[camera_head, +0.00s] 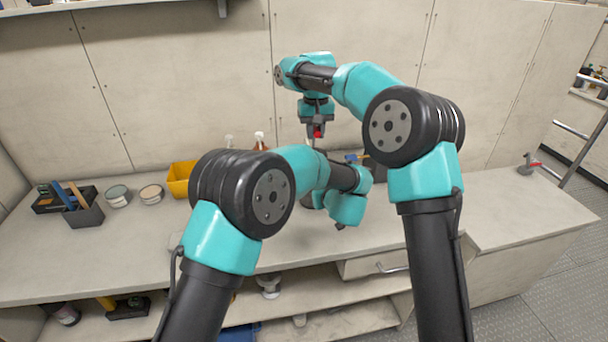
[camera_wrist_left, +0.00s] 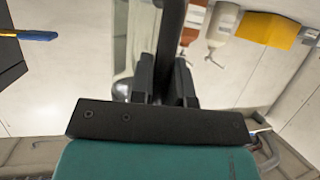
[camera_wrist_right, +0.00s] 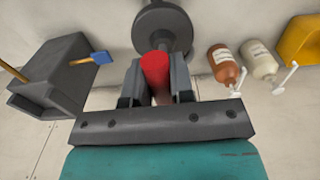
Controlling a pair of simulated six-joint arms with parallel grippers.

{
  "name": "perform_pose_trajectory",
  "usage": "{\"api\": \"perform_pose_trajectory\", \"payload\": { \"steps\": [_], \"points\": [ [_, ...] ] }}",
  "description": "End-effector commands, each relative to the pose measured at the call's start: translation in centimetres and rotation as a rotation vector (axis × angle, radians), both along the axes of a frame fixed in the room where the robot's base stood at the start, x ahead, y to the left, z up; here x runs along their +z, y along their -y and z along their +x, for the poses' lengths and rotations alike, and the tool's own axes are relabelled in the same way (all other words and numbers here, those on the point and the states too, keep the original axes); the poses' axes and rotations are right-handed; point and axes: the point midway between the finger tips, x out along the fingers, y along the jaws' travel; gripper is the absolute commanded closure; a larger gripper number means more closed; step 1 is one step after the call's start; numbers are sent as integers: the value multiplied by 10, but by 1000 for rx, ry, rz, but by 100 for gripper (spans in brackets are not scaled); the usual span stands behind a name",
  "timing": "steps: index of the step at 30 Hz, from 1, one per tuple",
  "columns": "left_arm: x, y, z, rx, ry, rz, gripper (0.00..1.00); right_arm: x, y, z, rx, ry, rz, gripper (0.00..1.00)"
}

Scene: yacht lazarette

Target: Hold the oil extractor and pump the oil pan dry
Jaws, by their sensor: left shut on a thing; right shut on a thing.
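The oil extractor stands upright on the bench behind my arms, mostly hidden by my left arm in the head view. Its red handle (camera_head: 318,133) shows at the top. My right gripper (camera_head: 317,124) is shut on this handle from above. In the right wrist view the red handle (camera_wrist_right: 155,66) sits between the fingers (camera_wrist_right: 155,85), with a round grey part (camera_wrist_right: 163,28) beyond it. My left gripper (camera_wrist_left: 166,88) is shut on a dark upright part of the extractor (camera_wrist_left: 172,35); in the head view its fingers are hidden. I cannot make out the oil pan.
A yellow bin (camera_head: 180,178) and bottles (camera_head: 260,141) stand behind my left arm. Round tins (camera_head: 152,194) and a dark holder with tools (camera_head: 85,215) are at left. A dark grey box (camera_wrist_right: 58,75) stands near the extractor. The bench's right part (camera_head: 510,205) is mostly clear.

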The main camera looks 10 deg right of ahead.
Motion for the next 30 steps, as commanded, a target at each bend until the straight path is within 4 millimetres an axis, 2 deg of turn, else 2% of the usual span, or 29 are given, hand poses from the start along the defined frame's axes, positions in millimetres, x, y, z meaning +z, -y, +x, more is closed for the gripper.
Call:
{"api": "perform_pose_trajectory", "payload": {
  "steps": [17, 30],
  "points": [
    [-2, 0, -1, -1, -3, 1, 100, 29, 0, 0, 0, 5, 1, 100],
    [-2, 0, -1, 0, -3, 0, 100, 28, 0, 0, 0, 2, 0, 100]
  ]
}}
